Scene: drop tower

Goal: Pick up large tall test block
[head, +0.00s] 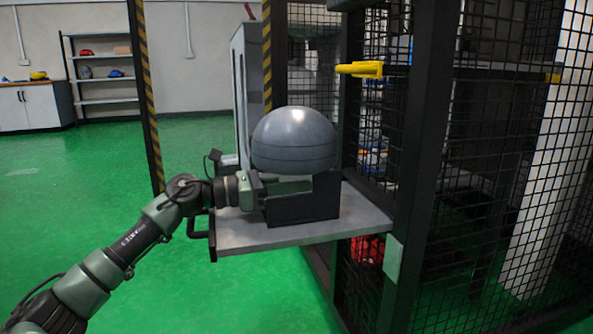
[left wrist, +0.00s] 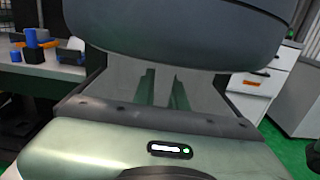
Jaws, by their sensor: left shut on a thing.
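The large tall test block appears to be the grey rounded dome (head: 294,140) with a dark notched base (head: 303,208), standing upright on a grey shelf plate (head: 290,233). My left gripper (head: 290,186) reaches in from the left at the notch, just below the dome. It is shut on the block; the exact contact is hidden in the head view. In the left wrist view the fingers (left wrist: 164,88) point away from the camera, close together, under the dome's dark underside (left wrist: 180,35). My right gripper is not in view.
A black mesh cage (head: 425,180) stands close on the right, with a yellow handle (head: 360,69) above the plate. Striped posts (head: 146,90) frame the opening. A black handle (head: 199,224) sits at the plate's left edge. Green floor at the left is clear.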

